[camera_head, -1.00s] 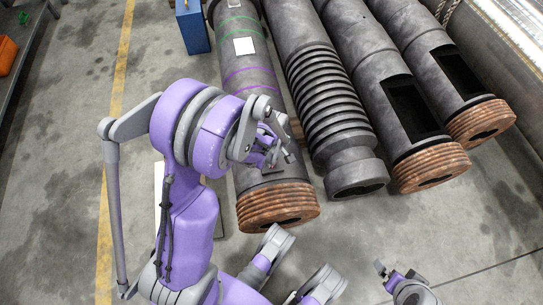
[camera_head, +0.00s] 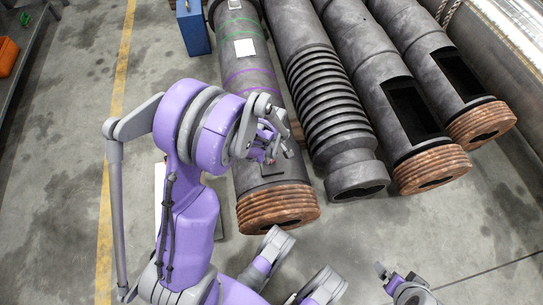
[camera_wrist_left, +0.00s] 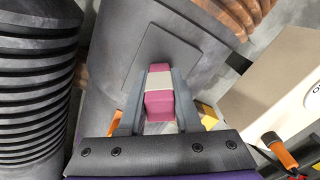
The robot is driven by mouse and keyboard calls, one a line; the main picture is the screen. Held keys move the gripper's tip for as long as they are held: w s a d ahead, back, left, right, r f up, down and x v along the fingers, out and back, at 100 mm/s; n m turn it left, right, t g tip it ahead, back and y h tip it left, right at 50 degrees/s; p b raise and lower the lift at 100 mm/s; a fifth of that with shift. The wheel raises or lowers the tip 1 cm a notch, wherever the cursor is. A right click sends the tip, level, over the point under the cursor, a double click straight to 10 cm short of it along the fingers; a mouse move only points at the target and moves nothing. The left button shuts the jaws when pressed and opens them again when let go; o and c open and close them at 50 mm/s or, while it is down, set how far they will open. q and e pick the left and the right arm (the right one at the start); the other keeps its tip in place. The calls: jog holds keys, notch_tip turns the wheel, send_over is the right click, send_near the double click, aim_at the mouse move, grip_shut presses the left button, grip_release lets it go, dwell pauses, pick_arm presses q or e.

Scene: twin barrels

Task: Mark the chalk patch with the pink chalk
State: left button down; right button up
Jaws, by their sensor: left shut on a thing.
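The pink chalk (camera_wrist_left: 160,104), a block with a pale band, is held between the fingers of my left gripper (camera_wrist_left: 158,88). The chalk points at a flat dark square patch (camera_wrist_left: 163,45) on the grey barrel; I cannot tell whether the tip touches it. In the head view the patch (camera_head: 271,170) shows just below my left gripper (camera_head: 268,150), near the barrel's copper-coloured end, and the chalk is too small to make out clearly. My right gripper (camera_head: 383,271) is at the lower right, away from the barrels; its jaws are unclear.
The leftmost barrel (camera_head: 247,110) has green and purple bands and a white square (camera_head: 244,47). A ribbed barrel (camera_head: 335,110) lies close on its right, with two open-windowed barrels beyond. A blue box (camera_head: 193,28) stands at the back.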

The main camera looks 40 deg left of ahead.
pick_arm(q)
jog(key=shift+w+a, duration=0.3)
jog(key=shift+a, duration=0.1)
jog(key=shift+w+a, duration=0.1)
jog(key=shift+a, duration=0.05)
jog(key=shift+w+a, duration=0.2)
jog(key=shift+w+a, duration=0.1)
jog(key=shift+a, duration=0.05)
jog(key=shift+w+a, duration=0.25)
jog(key=shift+a, duration=0.05)
jog(key=shift+r, duration=0.1)
notch_tip(320, 180, up, 8)
jog(key=p, duration=0.5)
dwell(0.5)
